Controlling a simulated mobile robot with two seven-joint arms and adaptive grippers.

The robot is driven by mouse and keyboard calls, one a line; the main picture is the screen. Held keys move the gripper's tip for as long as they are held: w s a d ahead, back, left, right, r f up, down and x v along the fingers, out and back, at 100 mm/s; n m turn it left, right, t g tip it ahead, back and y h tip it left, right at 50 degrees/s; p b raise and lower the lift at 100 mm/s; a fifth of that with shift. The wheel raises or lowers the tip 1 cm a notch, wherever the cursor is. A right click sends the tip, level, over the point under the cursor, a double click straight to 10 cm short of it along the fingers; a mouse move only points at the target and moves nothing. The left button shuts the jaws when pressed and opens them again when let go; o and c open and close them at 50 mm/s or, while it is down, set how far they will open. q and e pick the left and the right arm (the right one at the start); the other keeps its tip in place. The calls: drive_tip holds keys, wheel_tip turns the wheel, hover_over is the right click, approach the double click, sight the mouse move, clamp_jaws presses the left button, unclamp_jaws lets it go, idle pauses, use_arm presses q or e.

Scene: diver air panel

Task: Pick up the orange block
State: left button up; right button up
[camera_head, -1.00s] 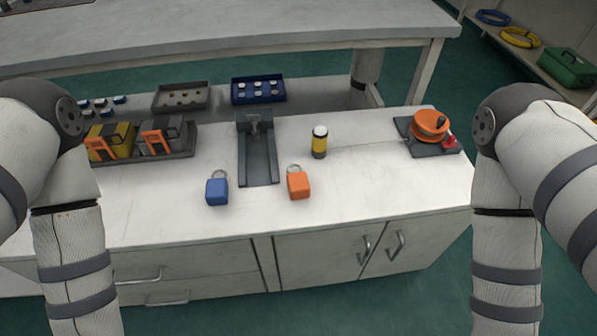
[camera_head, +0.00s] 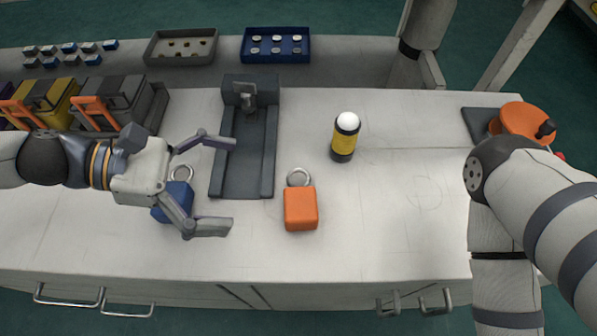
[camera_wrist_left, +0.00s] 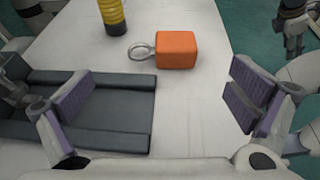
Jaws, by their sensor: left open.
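The orange block (camera_head: 300,209), with a metal ring on one end, lies on the white bench right of the dark grey channel fixture. It also shows in the left wrist view (camera_wrist_left: 177,50), beyond my fingers. My left gripper (camera_head: 216,185) is open and empty, its fingers pointing right toward the block with a gap between. It reaches over the blue block (camera_head: 171,205) and partly hides it. In the left wrist view, my left gripper (camera_wrist_left: 163,95) has its fingers spread wide. What looks like my right gripper (camera_wrist_left: 292,28) is small and dark at the top right there.
The dark grey fixture (camera_head: 243,165) stands between the blue and orange blocks. A yellow-black cylinder with a white top (camera_head: 345,138) stands behind and right of the orange block. An orange reel (camera_head: 525,121) sits farther right. Bench around the block's front and right is clear.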

sight(297, 192)
use_arm(q)
drive_tip(key=b+x, duration=0.1)
drive_tip(key=x, duration=0.2)
drive_tip(key=b+x, duration=0.1)
drive_tip(key=x, duration=0.3)
drive_tip(key=b+x, duration=0.1)
drive_tip(key=x, duration=0.3)
drive_tip(key=shift+s+d, duration=0.2)
drive_tip(key=shift+s, duration=0.05)
drive_tip(key=shift+r, duration=0.1)
clamp_jaws()
drive_tip(key=shift+r, duration=0.1)
use_arm(e)
drive_tip(key=x, duration=0.3)
drive_tip(key=shift+f, duration=0.15)
